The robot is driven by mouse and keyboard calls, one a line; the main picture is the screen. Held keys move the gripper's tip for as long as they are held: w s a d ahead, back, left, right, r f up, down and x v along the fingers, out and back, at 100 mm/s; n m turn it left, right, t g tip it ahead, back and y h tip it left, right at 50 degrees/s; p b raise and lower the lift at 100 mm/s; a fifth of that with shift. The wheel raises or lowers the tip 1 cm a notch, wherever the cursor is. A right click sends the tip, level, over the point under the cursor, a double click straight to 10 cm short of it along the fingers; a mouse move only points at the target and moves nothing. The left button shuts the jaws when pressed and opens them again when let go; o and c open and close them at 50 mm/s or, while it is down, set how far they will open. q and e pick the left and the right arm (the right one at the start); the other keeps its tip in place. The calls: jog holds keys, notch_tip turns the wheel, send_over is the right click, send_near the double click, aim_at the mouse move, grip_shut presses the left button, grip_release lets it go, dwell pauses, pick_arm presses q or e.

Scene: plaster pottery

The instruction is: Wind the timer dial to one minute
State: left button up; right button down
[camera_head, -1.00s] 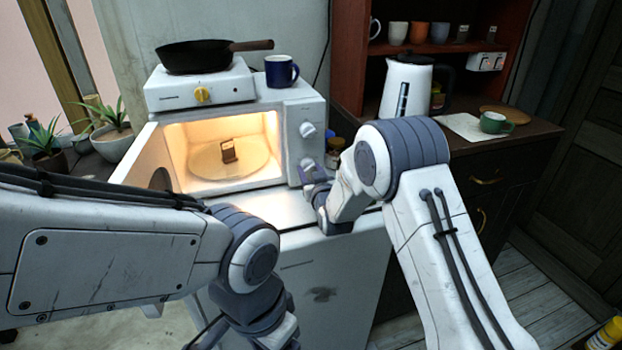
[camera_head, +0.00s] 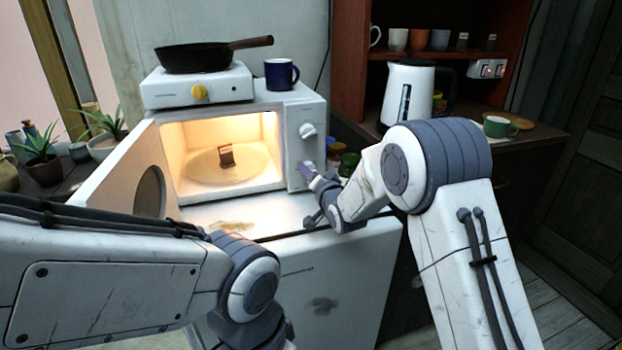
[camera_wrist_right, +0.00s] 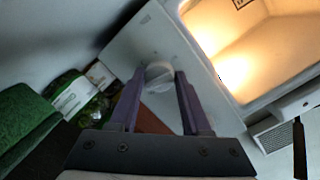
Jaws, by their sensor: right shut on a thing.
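The white microwave (camera_head: 299,110) stands on a white cabinet, with two white dials on its right panel. The upper dial (camera_head: 307,130) is free. My right gripper (camera_head: 311,172) is at the lower dial, which it mostly hides in the head view. In the right wrist view the gripper's purple fingers (camera_wrist_right: 159,84) are shut on this round white timer dial (camera_wrist_right: 158,71), one on each side. I cannot read the marks around it. My left arm crosses the lower left of the head view; its gripper is out of the picture.
The microwave door (camera_head: 128,190) hangs open to the left. The lit cavity holds a small brown object (camera_head: 226,156) on the turntable. A pan (camera_head: 205,57) on a hot plate and a blue mug (camera_head: 282,73) stand on top. Jars (camera_head: 349,163) stand right of the microwave.

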jog(key=shift+d+r+m, duration=0.1)
jog(key=shift+m, duration=0.4)
jog(key=shift+w, duration=0.1)
jog(key=shift+c, duration=1.8)
grip_release()
jog(key=shift+s+d, duration=0.15)
jog(key=shift+s, duration=0.35)
jog(key=b+v, duration=0.1)
jog(key=v, duration=0.8)
jog(key=shift+s+d, duration=0.2)
jog(key=shift+s, duration=0.05)
